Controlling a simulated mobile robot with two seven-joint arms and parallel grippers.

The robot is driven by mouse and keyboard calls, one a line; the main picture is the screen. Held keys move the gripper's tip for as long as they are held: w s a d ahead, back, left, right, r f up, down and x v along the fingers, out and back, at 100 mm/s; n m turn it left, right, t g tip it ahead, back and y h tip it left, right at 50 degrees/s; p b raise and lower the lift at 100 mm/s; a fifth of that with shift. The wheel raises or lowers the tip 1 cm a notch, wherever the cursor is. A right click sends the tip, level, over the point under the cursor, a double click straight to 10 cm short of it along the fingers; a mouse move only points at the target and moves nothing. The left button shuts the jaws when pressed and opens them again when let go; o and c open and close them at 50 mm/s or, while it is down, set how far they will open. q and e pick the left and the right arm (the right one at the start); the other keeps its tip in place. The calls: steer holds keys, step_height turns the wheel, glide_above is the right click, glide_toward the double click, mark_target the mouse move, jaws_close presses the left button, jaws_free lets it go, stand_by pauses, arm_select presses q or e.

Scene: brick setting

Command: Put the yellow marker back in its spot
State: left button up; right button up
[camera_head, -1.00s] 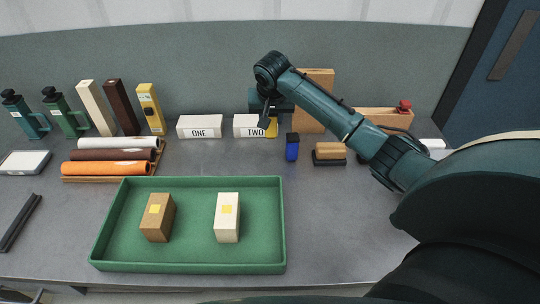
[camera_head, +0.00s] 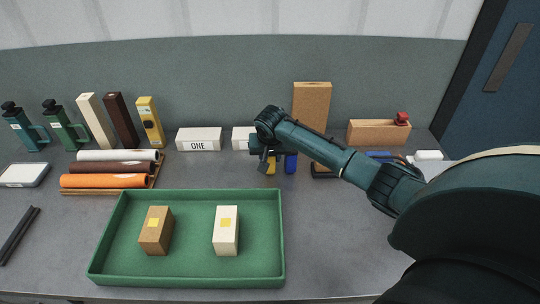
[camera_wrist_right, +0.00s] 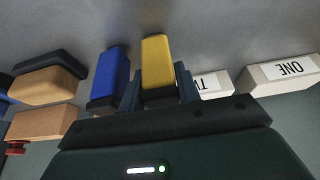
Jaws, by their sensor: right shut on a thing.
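The yellow marker (camera_head: 271,168) is a short yellow block shape beside the blue marker (camera_head: 291,164), in front of the block labelled TWO. My right gripper (camera_head: 266,160) is shut on the yellow marker and partly hides it in the head view. In the right wrist view the yellow marker (camera_wrist_right: 157,60) shows between the two fingers (camera_wrist_right: 158,88), with the blue marker (camera_wrist_right: 109,72) just to its left, apart from it. I cannot tell whether the yellow marker touches the table. My left gripper is not in view.
Blocks ONE (camera_head: 199,139) and TWO (camera_wrist_right: 211,84) stand behind. A dark-based eraser-like block (camera_wrist_right: 47,78) lies beyond the blue marker. A green tray (camera_head: 103,236) with two blocks is at the front. A cork block (camera_head: 312,105) and wooden box (camera_head: 376,133) stand at the back.

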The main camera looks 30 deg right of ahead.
steer(key=o, duration=0.5)
steer(key=shift+f, duration=0.1)
steer(key=shift+r, duration=0.4)
steer(key=v, duration=1.1)
steer(key=shift+s+a+r, duration=0.1)
steer(key=shift+r, duration=0.15)
